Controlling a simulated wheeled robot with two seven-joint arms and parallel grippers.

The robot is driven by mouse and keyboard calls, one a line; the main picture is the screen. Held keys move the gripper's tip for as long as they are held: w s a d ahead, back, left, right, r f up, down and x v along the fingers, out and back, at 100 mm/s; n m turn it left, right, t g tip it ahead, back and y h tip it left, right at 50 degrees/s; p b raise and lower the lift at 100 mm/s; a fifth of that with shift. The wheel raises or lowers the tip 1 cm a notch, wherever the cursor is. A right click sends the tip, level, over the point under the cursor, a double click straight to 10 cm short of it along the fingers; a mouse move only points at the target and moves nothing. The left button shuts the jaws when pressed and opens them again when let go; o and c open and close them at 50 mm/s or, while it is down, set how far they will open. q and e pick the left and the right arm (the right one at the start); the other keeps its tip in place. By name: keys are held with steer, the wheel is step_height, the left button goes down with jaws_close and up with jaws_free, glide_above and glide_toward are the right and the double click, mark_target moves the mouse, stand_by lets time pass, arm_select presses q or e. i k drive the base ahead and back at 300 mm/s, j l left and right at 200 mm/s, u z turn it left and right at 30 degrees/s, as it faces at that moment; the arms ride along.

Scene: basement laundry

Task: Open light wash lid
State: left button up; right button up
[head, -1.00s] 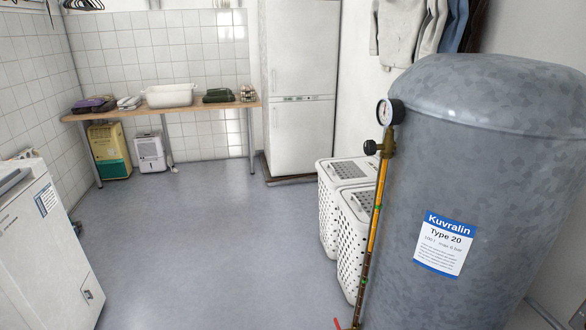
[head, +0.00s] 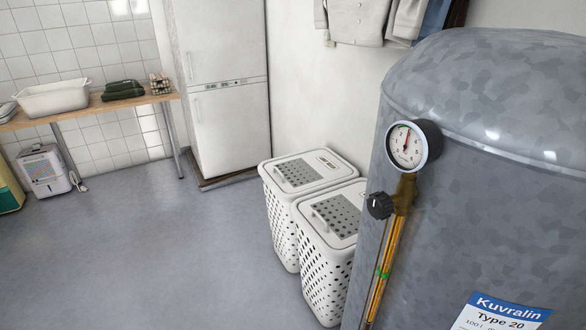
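Two white perforated laundry baskets stand side by side on the floor in the head view, partly behind the grey tank. The farther basket (head: 281,222) has a shut lid (head: 312,169) with a grey perforated panel and a small label near its back edge. The nearer basket (head: 322,275) has a similar shut lid (head: 335,213) with a handle; the tank hides its right side. I cannot read which one is the light wash. Neither of my grippers shows in the view.
A large grey tank (head: 480,170) with a gauge (head: 407,146) and pipe fills the right side, close to the baskets. A white fridge (head: 225,90) stands behind them. A wooden table (head: 75,112) is at back left. The floor (head: 170,250) left of the baskets is clear.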

mark_target(295, 174)
steer(key=i+j, duration=0.15)
steer(key=j, duration=0.2)
steer(key=i+j, duration=0.15)
steer(key=j, duration=0.2)
steer(key=i+j, duration=0.2)
steer(key=i+j+z, duration=0.1)
steer(key=j, duration=0.35)
steer(key=i+j, duration=0.2)
steer(key=j, duration=0.15)
